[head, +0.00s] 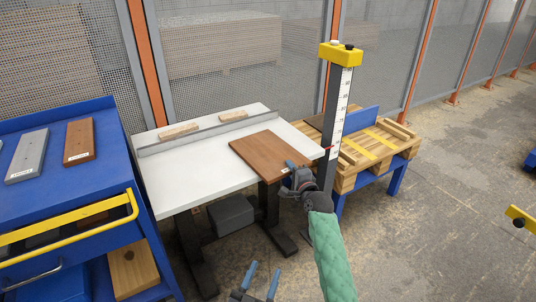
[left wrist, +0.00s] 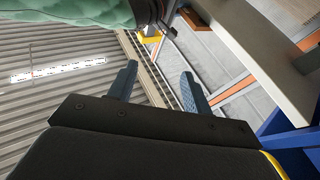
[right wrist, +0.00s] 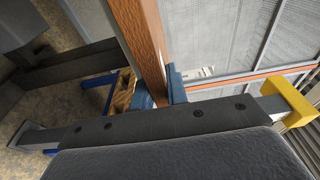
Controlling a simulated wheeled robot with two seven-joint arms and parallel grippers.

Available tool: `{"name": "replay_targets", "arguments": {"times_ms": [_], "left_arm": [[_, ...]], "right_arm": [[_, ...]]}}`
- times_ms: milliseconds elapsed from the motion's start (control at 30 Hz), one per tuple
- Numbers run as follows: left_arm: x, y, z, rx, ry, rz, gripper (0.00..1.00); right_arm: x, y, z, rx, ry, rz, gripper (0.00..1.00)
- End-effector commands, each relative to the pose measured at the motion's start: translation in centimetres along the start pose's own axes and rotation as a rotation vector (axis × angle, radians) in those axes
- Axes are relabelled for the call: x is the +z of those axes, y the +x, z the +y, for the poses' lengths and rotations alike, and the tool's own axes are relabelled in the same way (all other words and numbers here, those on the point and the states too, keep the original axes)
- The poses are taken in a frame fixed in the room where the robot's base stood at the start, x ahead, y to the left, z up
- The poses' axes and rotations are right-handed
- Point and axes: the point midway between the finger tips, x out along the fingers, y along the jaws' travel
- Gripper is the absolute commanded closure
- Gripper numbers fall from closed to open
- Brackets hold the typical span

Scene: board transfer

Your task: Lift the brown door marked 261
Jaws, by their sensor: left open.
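A brown door (head: 262,153) lies over the white table's right part, its near corner past the front edge. A small pale label shows near that corner, too small to read. My right gripper (head: 292,172) is at the door's right edge. In the right wrist view the door (right wrist: 139,40) runs between the fingers (right wrist: 160,90), which are shut on its edge. I cannot tell whether the door is clear of the tabletop. My left gripper (head: 263,272) is open and empty, low in front of the table; its spread fingers show in the left wrist view (left wrist: 157,75).
The white table (head: 185,178) has a grey fence bar (head: 195,132) and two wood pieces behind it. A blue cart (head: 60,192) at left holds a grey board (head: 28,155) and a smaller brown board (head: 79,141). A measuring post (head: 339,115) and pallet (head: 385,150) stand right.

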Motion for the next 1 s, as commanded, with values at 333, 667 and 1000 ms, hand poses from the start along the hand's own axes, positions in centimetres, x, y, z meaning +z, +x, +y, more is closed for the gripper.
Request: {"name": "replay_targets", "arguments": {"times_ms": [333, 667, 1000], "left_arm": [[0.0, 0.0, 0.0, 0.000, 0.001, -0.001, 0.50], [1.9, -0.4, 0.0, -0.004, -0.007, -0.072, 0.50], [10.4, -4.5, -0.2, -0.020, -0.035, -0.353, 0.50]], "right_arm": [[0.0, 0.0, -0.1, -0.002, 0.000, 0.000, 1.00], [0.0, 0.0, -1.4, -0.004, 0.000, 0.001, 1.00], [-0.9, -0.6, -5.0, -0.004, -0.002, 0.001, 1.00]]}}
